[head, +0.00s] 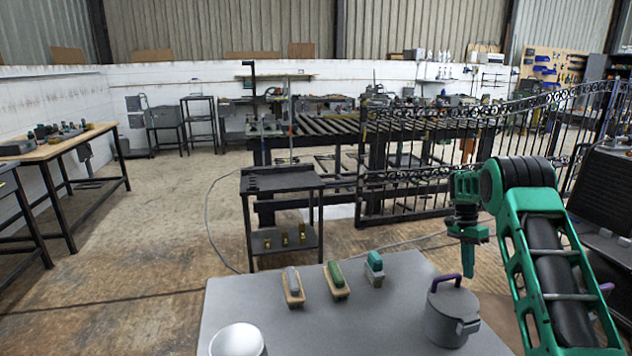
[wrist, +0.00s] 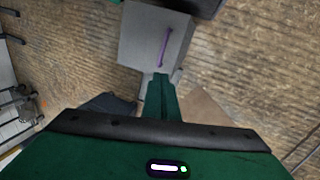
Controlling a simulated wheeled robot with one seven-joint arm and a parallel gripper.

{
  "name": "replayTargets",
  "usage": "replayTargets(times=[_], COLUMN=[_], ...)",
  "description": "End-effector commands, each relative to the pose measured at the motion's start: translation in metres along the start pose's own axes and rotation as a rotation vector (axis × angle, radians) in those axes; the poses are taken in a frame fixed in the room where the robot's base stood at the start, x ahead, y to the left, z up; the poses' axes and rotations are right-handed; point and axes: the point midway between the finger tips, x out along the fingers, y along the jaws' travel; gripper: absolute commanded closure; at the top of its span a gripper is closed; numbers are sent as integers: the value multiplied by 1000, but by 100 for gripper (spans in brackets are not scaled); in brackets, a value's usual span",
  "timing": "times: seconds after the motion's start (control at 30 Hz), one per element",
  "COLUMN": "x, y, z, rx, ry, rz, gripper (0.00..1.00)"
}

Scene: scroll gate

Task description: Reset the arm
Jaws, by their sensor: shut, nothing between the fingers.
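My green gripper (head: 467,268) hangs pointing down at the right of the head view, beyond the back right edge of the grey tabletop. Its fingers are shut with nothing between them. In the wrist view the closed fingers (wrist: 162,90) reach up the middle of the picture. They overlap the near edge of a grey box-like thing (wrist: 140,42) with a purple handle (wrist: 165,46); I cannot tell how far apart they are. My arm is bent, with its elbow up at the right of the head view.
A grey tabletop (head: 255,310) in front bears several brushes (head: 337,281), a grey lidded pot (head: 450,315) and a white dome (head: 237,340). A black stand (head: 283,182) and a scroll-work gate (head: 415,190) stand behind. A dark cabinet (head: 605,190) is at right. Floor at left is open.

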Motion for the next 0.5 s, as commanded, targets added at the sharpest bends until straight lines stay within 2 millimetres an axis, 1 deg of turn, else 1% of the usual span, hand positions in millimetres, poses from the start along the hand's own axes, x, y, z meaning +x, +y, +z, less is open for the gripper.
replayTargets(times=[0.03,0.17,0.2,0.37,0.5], x=[-16,-47,-55,-84,-104], y=[15,52,64,115,160], z=[1,7,9,21,35], rx=[-14,-65,-81,-139,-193], ry=[4,13,16,25,32], rz=[-8,-25,-30,-51,-71], gripper=[100,100,100,100,100])
